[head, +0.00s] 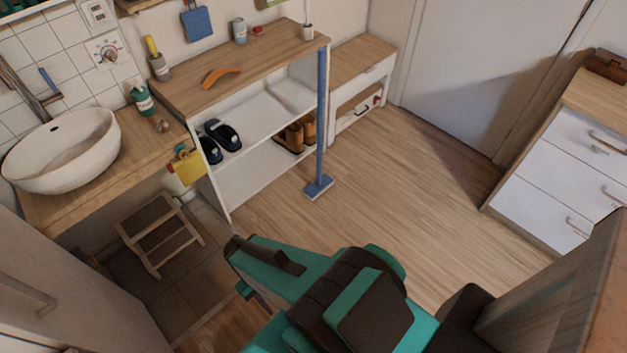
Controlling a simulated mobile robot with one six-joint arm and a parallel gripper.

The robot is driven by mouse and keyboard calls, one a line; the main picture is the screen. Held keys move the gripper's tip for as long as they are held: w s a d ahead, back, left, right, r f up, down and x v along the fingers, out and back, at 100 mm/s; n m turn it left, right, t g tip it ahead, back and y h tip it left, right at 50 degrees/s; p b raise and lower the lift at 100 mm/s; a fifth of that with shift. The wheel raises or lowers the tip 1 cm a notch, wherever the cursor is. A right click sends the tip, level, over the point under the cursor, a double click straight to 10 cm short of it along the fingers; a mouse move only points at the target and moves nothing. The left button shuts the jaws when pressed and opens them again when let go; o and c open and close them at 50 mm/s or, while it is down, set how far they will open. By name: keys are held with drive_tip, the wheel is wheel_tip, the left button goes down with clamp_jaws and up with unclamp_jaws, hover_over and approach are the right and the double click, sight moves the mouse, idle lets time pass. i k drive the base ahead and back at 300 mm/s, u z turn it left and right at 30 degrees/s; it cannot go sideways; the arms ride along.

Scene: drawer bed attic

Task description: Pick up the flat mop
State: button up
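The flat mop (321,120) stands upright against the right end of the open shoe shelf. It has a long blue pole and a small flat blue head resting on the wooden floor. My teal and dark arm fills the bottom middle of the head view, in front of the mop. The end of the arm, with my gripper (242,268), points left and is well apart from the mop. The fingers are mostly hidden by the arm, so I cannot tell whether they are open or shut.
The shoe shelf (268,177) holds shoes, with an orange curved object (221,76) on top. A step stool (160,234) stands below the washbasin (62,147) counter. A low bench (362,62) is behind the mop. White drawers (560,175) stand right. The middle floor is clear.

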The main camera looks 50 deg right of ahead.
sight(323, 182)
drive_tip(key=z, duration=0.15)
drive_tip(key=i, duration=0.95)
drive_tip(key=u, duration=0.1)
